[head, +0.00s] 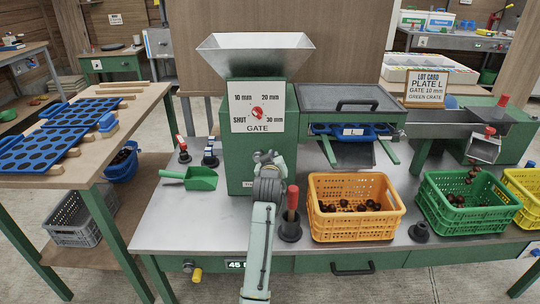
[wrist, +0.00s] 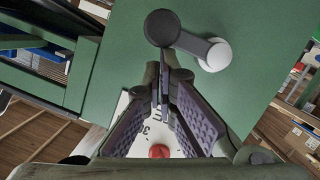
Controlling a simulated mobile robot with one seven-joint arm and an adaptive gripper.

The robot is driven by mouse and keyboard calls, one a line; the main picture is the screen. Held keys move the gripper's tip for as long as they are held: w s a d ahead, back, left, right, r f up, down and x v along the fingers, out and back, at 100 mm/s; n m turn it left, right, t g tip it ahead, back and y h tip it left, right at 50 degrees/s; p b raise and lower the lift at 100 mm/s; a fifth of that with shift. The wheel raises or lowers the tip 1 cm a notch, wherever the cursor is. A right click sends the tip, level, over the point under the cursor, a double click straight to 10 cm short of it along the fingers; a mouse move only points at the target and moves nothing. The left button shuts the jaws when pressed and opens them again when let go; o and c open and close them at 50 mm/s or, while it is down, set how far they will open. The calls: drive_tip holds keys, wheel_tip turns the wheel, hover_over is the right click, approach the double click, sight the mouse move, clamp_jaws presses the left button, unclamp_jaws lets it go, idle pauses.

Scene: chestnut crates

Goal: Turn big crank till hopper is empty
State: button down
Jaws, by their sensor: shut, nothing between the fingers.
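The green machine (head: 292,115) stands mid-bench under a metal hopper (head: 256,62); the hopper's contents are not visible. The gate dial (head: 257,90) has a red knob; its setting is too small to read. The crank (wrist: 188,42), a grey arm with a dark round knob and a pale hub, lies against the green panel in the wrist view. My gripper (wrist: 163,88) is shut and empty, its tips just below the dark knob; I cannot tell whether they touch. In the head view my gripper (head: 264,157) is in front of the machine, below the dial, and the crank is not distinguishable.
A lot card (head: 431,87) reads plate L, gate 10 mm, green crate. The green crate (head: 468,216) holds chestnuts below the spout (head: 485,148). The orange crate (head: 354,230) also holds chestnuts. A red-handled tool (head: 292,203) stands beside my arm. A green scoop (head: 200,178) lies left.

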drive_tip(key=f+m, duration=0.1)
drive_tip(key=d+f+m+y+b, duration=0.1)
drive_tip(key=f+m, duration=0.1)
drive_tip(key=shift+d+f+m+y, duration=0.15)
drive_tip(key=shift+d+m+y, duration=0.05)
drive_tip(key=shift+m+y, duration=0.1)
drive_tip(key=shift+f, duration=0.15)
idle(0.5)
